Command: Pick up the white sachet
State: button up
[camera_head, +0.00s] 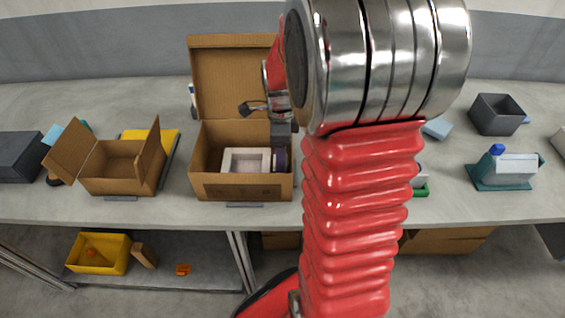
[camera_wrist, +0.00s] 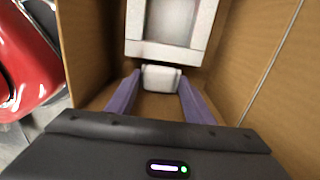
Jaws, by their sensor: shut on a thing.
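The white sachet (camera_wrist: 161,80) shows in the wrist view as a small, pale, rounded piece between the tips of two purple fingers. My gripper (camera_wrist: 158,86) is shut on it, inside the open cardboard box (camera_wrist: 272,55). In the head view my gripper (camera_head: 281,158) reaches down into the right side of that box (camera_head: 240,192). The sachet cannot be made out there; the box wall and my gripper hide that spot.
A white square tray-like piece (camera_head: 233,160) lies in the box beside my gripper; in the wrist view it (camera_wrist: 165,49) is just beyond the sachet. The box's tall back flap (camera_head: 225,75) stands up. A smaller open carton (camera_head: 113,170) stands left. A dark bin (camera_head: 497,114) stands right.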

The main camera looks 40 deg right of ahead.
notch_tip(320, 180, up, 14)
jog(key=shift+r, duration=0.2)
jog(key=shift+s, duration=0.1)
dwell(0.6)
